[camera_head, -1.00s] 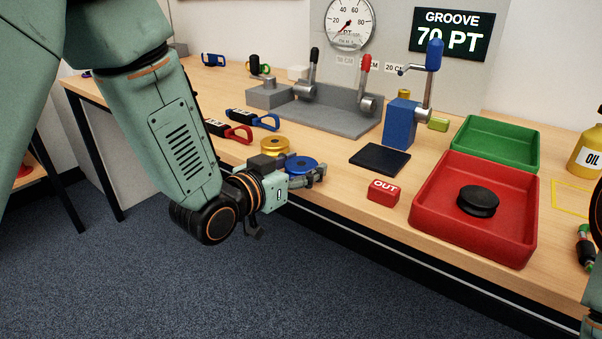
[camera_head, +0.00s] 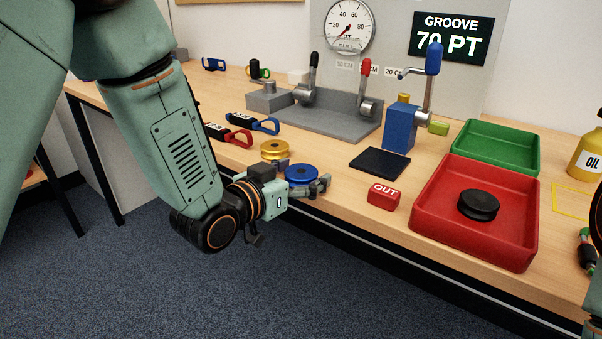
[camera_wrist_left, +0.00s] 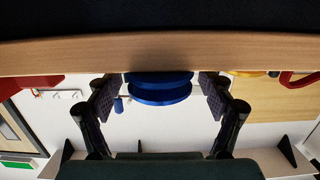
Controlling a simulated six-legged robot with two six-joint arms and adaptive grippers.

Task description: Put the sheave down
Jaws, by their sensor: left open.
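The blue sheave (camera_head: 301,172) sits at the front edge of the bench, between the fingers of my left gripper (camera_head: 304,180). In the left wrist view the blue sheave (camera_wrist_left: 158,88) shows edge-on between two spread dark fingers, with a visible gap on each side. My left gripper is open and appears not to grip the sheave. A gold sheave (camera_head: 275,150) lies just behind the blue one. A black sheave (camera_head: 478,204) lies in the red tray (camera_head: 431,208). My right gripper is out of view.
A red OUT block (camera_head: 384,195) and a black pad (camera_head: 380,162) are right of the blue sheave. A blue crank post (camera_head: 400,128) and a grey lever fixture (camera_head: 325,113) stand behind. Red and blue carabiners (camera_head: 228,135) lie left. A green tray (camera_head: 497,145) is at right.

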